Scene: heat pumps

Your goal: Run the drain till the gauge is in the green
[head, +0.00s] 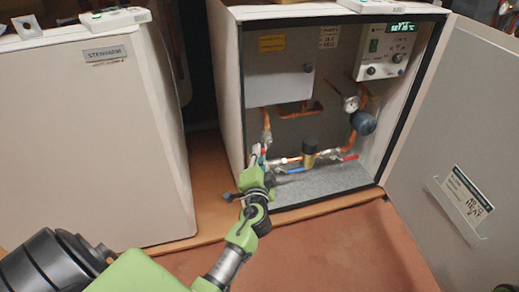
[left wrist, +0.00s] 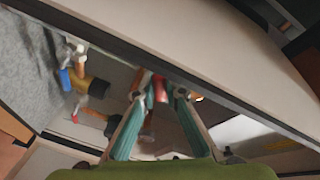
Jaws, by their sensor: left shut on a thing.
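The heat pump cabinet (head: 232,90) stands open, with copper pipes and valves inside. A round pressure gauge (head: 351,103) sits on the right pipework; its needle and colours are too small to read. My left gripper (head: 258,155) reaches in at the lower left of the cabinet, beside the left copper pipe. In the left wrist view its teal fingers (left wrist: 159,95) are shut on a red handle (left wrist: 160,87), which appears to be a valve lever. The fingers mostly hide the valve in the head view. My right gripper is not in view.
A blue-handled valve (head: 292,170), a brass fitting (head: 309,153) and a red-handled valve (head: 349,157) lie along the low pipe. A lit control box (head: 388,50) hangs above. The open door (head: 455,130) stands right; a closed unit (head: 90,150) stands left.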

